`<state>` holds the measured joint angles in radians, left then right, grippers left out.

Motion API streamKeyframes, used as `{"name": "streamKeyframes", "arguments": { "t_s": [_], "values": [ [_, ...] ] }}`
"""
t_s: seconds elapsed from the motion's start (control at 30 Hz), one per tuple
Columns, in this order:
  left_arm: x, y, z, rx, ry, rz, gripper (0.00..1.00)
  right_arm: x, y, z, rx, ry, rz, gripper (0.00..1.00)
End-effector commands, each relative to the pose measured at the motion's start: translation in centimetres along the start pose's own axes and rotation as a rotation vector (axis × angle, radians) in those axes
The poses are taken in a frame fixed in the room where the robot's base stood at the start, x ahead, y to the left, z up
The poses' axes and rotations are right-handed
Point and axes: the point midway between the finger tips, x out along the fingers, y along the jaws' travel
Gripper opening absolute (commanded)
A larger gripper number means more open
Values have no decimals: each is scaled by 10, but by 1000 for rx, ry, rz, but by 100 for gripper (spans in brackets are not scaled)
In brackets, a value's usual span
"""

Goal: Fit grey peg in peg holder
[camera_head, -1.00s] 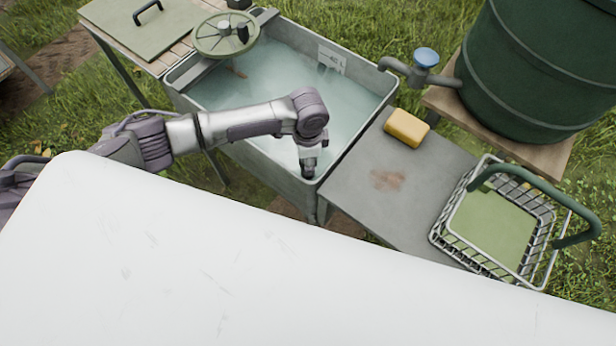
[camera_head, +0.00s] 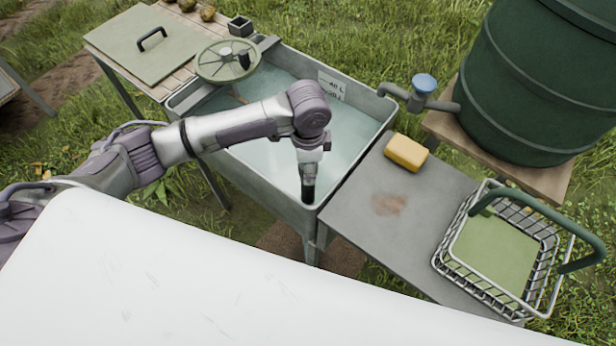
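My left gripper (camera_head: 308,185) points down at the near right corner of the metal water basin (camera_head: 262,193), on its inner side. Its dark fingers are small and seen from above, so I cannot tell whether they are open or hold anything. I cannot make out a grey peg. A small dark square box with an open top (camera_head: 240,26) stands at the far end of the basin; I cannot tell whether it is the peg holder. My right gripper is out of view.
A handwheel (camera_head: 226,62) sits over the basin's far left. A grey side table (camera_head: 350,190) carries a yellow sponge (camera_head: 406,152) and a wire basket (camera_head: 470,277). A tap (camera_head: 424,85) and green barrel (camera_head: 530,80) stand behind. Pears (camera_head: 207,14) lie at the top.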

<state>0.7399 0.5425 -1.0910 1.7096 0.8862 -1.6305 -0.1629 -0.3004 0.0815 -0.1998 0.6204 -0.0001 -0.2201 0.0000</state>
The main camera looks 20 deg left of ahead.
Motion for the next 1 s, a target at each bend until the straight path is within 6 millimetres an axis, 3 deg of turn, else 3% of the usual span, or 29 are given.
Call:
{"name": "streamKeyframes", "arguments": {
  "t_s": [0.23,1.0],
  "values": [
    [-25,0,0,-1,0,0,0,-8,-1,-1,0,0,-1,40],
    [-62,0,0,0,1,0,0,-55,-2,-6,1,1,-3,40]
  ]
}}
